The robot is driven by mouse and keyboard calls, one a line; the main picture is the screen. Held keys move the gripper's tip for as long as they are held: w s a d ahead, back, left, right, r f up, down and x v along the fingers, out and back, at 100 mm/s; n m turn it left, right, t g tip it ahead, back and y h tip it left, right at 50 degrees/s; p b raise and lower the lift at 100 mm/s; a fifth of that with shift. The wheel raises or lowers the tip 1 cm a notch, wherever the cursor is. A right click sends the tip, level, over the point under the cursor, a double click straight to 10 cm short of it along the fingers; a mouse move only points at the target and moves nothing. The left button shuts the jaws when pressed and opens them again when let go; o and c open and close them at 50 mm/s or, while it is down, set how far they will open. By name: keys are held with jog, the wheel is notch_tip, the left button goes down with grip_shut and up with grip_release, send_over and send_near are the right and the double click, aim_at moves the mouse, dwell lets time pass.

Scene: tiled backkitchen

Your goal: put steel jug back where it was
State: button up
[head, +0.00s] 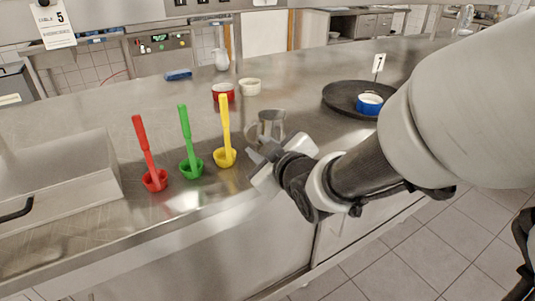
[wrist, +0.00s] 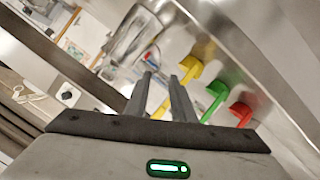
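The steel jug (head: 271,124) stands upright on the steel counter, behind my gripper (head: 258,158) in the head view. My gripper reaches in from the right, low over the counter near the front edge, and partly overlaps the view of the jug's lower part. In the wrist view a shiny metal body, likely the jug (wrist: 132,40), shows beyond the fingertips. The two fingers of my gripper (wrist: 160,76) stand apart there, with nothing seen held between them. I cannot tell whether a finger touches the jug.
Yellow (head: 224,130), green (head: 188,145) and red (head: 149,155) ladles stand left of the jug. Red (head: 223,92) and cream (head: 250,87) ramekins are behind it. A dark round tray (head: 340,98) with a blue dish (head: 369,104) lies right. A steel container (head: 60,180) is far left.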

jog(key=shift+s+d+b, duration=0.4)
jog(key=shift+s+b, duration=0.1)
jog(key=shift+b, duration=0.55)
jog(key=s+d+m+g+h, duration=0.1)
jog(key=s+d+m+h, duration=0.2)
jog(key=d, duration=0.4)
jog(key=s+d+m+g+h, duration=0.1)
jog(key=s+d+m+h, duration=0.25)
jog(key=d, duration=0.25)
jog(key=s+d+m+g, duration=0.2)
jog(key=s, duration=0.4)
jog(key=s+d+f+m+g, duration=0.1)
jog(key=s+d+m+g, duration=0.2)
jog(key=s, duration=0.4)
jog(key=shift+f, duration=0.25)
